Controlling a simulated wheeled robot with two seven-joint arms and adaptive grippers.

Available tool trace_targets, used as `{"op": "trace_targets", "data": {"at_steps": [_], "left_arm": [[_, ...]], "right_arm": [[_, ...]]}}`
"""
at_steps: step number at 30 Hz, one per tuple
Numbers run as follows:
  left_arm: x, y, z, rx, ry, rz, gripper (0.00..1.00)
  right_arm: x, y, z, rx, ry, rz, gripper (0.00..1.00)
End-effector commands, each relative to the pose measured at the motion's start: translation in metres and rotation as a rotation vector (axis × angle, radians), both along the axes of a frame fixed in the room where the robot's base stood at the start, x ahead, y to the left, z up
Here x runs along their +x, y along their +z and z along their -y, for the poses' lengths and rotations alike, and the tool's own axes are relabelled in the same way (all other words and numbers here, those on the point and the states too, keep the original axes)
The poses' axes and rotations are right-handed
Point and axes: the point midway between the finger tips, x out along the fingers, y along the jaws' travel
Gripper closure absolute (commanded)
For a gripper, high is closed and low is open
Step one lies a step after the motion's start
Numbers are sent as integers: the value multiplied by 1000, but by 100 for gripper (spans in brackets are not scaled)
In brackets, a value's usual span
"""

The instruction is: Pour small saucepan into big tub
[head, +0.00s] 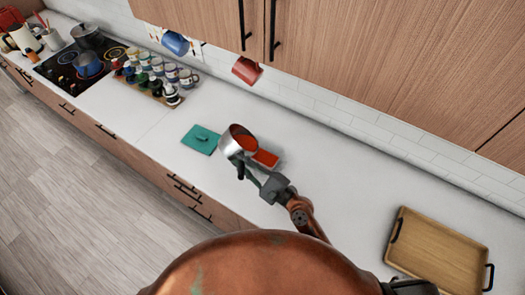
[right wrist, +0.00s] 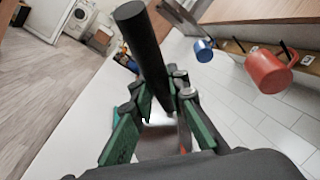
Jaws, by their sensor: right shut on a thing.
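The small saucepan (head: 227,147) is silver with a black handle (head: 240,172) and is tilted over the counter in the head view. Red colour shows inside it. My right gripper (head: 246,164) is shut on the handle, which also shows as a thick black bar in the right wrist view (right wrist: 143,45). A teal lid-like piece (head: 200,139) lies flat to the left. My left gripper is not in view.
A wooden tray (head: 440,250) with black handles lies at the right. A rack of mugs (head: 150,82) and a cooktop (head: 75,66) with pots are at the upper left. Red (head: 246,70) and blue (head: 175,43) mugs hang below the cabinets. The counter between tub and tray is clear.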

Motion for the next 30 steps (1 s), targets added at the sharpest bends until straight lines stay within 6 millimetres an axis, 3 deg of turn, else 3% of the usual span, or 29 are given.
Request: {"op": "trace_targets", "data": {"at_steps": [30], "left_arm": [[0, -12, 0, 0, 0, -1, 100]], "right_arm": [[2, 5, 7, 62, -1, -14, 100]]}}
